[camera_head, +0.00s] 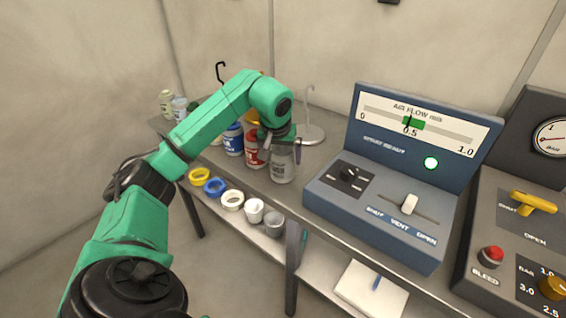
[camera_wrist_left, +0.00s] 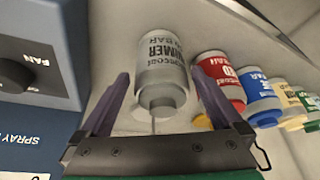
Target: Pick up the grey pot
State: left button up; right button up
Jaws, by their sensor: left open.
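The grey pot (camera_head: 283,167) stands upright on the bench, left of the blue-grey spray console; its label shows dark lettering. Its top is hidden by my left gripper (camera_head: 281,138) in the head view. In the left wrist view the grey pot (camera_wrist_left: 163,62) lies between the two purple fingers of my left gripper (camera_wrist_left: 160,80), which are spread apart with a gap on each side. I cannot tell how far down the fingers reach along it. My right gripper is in neither view.
A red pot (camera_head: 254,150) and a blue pot (camera_head: 233,139) stand close to its left. The spray console (camera_head: 385,180) is close on its right. A stand with a hooked rod (camera_head: 311,134) is behind. Several rings and cups, including a grey cup (camera_head: 274,223), sit along the lower front.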

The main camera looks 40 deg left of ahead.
pick_arm(q)
jog(key=p+x, duration=0.1)
jog(key=x, duration=0.3)
jog(key=shift+a, duration=0.1)
jog(key=shift+w+a+f, duration=0.1)
jog(key=shift+w+f, duration=0.1)
jog(key=shift+f, duration=0.1)
jog(key=c, duration=1.2)
jog(key=shift+r, duration=0.1)
jog(key=shift+c, duration=1.4)
